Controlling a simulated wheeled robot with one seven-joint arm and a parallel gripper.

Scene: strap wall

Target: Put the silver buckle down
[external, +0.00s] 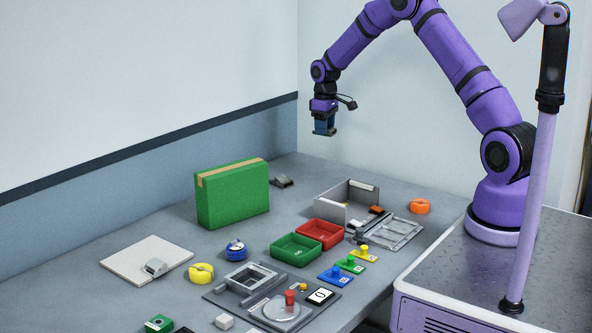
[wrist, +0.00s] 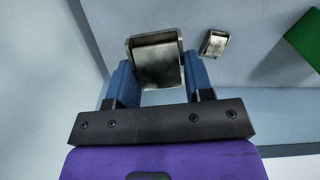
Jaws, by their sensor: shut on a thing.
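My gripper (external: 324,127) hangs high above the back of the table, pointing down. In the wrist view its two blue fingers (wrist: 158,68) are shut on a silver buckle (wrist: 157,50), a squarish metal piece with a frame at its far end. The external view barely shows the held buckle, as the fingers hide it. A second metal buckle (external: 283,181) lies on the table beside the green box; it also shows in the wrist view (wrist: 214,43). A third silver buckle (external: 155,267) sits on a pale board (external: 130,262) at the front left.
A tall green box (external: 232,194) stands near the left wall. Green (external: 296,250) and red (external: 320,234) trays, an open grey box (external: 333,212), a grey fixture (external: 228,300) and rolled straps (external: 201,273) crowd the middle and right. The table behind the green box is mostly clear.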

